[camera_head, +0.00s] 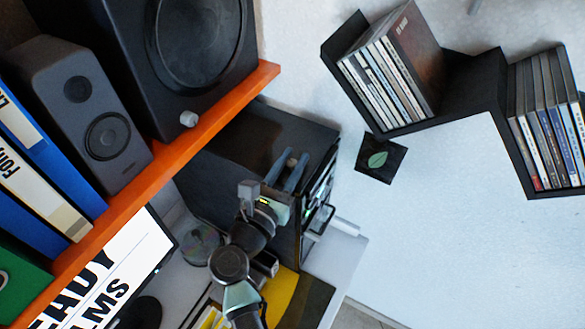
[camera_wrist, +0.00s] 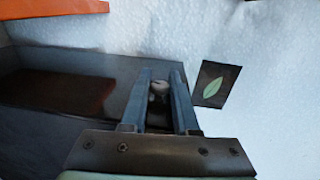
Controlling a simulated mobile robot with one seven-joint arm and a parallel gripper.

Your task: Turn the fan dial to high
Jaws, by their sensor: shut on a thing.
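The black computer tower (camera_head: 240,150) stands under the orange shelf in the head view. My gripper (camera_head: 291,158) reaches over its dark top, near the right end. In the wrist view, a small grey round knob (camera_wrist: 159,88), which looks like the fan dial, sits between the fingertips of my gripper (camera_wrist: 161,78). The fingers are shut on it. In the head view the knob is hidden by my fingers. No markings or pointer on it can be read, so its setting cannot be told.
The orange shelf (camera_head: 165,165) holds speakers and binders close to the left. A black square with a green leaf (camera_head: 380,158) is on the pale wall, right of my gripper. Black disc shelves (camera_head: 470,75) are at upper right. A monitor (camera_head: 105,275) stands at lower left.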

